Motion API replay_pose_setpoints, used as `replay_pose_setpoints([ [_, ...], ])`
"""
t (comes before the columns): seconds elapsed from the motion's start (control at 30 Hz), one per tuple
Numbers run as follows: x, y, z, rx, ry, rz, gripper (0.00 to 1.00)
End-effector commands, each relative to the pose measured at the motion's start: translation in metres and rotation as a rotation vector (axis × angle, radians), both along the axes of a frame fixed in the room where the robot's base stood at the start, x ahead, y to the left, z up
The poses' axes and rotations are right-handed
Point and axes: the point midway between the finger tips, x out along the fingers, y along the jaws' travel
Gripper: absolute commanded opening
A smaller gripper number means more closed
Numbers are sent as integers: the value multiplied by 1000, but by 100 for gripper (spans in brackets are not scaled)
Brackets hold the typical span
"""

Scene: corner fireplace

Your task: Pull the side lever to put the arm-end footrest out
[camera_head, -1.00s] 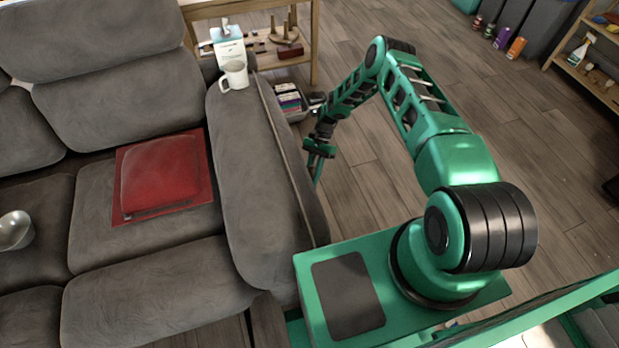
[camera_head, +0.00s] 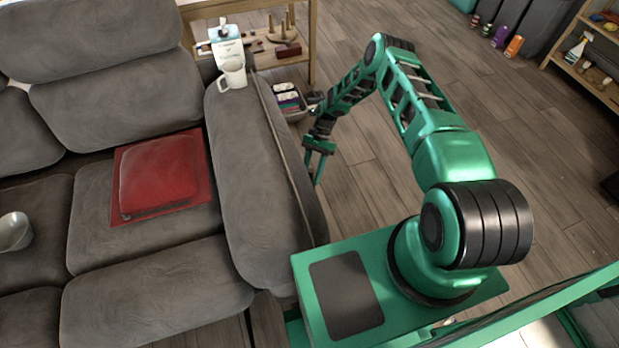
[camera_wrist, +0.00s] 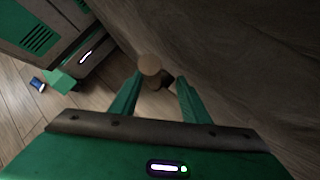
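The lever shows in the wrist view as a round brown knob (camera_wrist: 150,65) on a short stem, beside the sofa's dark grey side. My gripper (camera_wrist: 160,78) is open, with one green finger on each side of the knob's stem. The knob lies around the fingertips; I cannot tell if either finger touches it. In the head view my gripper (camera_head: 317,168) hangs low beside the outer side of the sofa's armrest (camera_head: 262,190), which hides the lever. A padded front section (camera_head: 160,290) lies before the arm-end seat; I cannot tell whether it is the footrest.
A red cushion (camera_head: 158,175) lies on the seat. A basket (camera_head: 291,103) sits near my forearm. Open wooden floor (camera_head: 370,185) lies right of the gripper.

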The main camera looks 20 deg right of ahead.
Motion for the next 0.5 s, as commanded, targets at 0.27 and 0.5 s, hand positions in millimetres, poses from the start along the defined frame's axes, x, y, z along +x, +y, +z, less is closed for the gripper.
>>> replay_pose_setpoints([
  [0.27,31,-21,38,1,-5,-2,39],
  [0.5,49,-36,61,1,-1,-1,39],
])
